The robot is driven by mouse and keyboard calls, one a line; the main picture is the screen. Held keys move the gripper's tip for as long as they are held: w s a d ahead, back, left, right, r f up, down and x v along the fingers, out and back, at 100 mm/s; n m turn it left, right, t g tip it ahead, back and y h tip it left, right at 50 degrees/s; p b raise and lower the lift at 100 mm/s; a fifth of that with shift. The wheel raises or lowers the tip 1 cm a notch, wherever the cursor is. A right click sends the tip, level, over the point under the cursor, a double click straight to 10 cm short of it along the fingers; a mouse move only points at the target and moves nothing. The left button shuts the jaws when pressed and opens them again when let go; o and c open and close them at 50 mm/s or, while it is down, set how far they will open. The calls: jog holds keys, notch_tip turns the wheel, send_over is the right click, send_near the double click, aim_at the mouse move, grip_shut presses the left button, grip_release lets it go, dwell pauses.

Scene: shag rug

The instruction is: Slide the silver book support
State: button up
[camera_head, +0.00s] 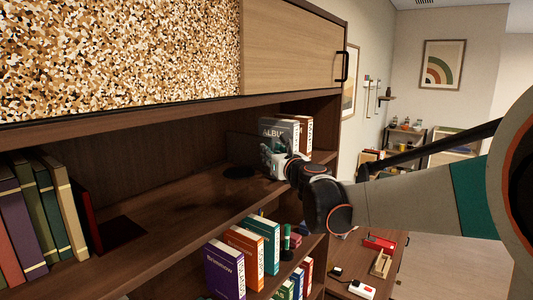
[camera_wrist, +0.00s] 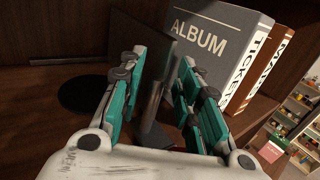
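The silver book support (camera_wrist: 152,105) shows in the wrist view as a narrow grey upright with a dark, reflective plate behind it. It stands on the shelf to the left of the grey ALBUM book (camera_wrist: 213,45). My gripper (camera_wrist: 158,64) is open, with its teal-padded fingers on either side of the upright. A gap shows on the left; whether the right finger touches it I cannot tell. In the head view my gripper (camera_head: 272,158) is inside the shelf in front of the ALBUM book (camera_head: 280,128) and hides most of the support.
A brown-spined book (camera_wrist: 268,68) stands right of the album. A flat black disc (camera_head: 239,172) lies on the shelf (camera_head: 185,205) to the left, with bare board around it. Several books (camera_head: 45,215) stand far left. A cabinet (camera_head: 290,45) hangs above; more books (camera_head: 245,255) are below.

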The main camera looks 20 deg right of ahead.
jog(key=s, duration=0.7)
jog(key=shift+d, duration=0.1)
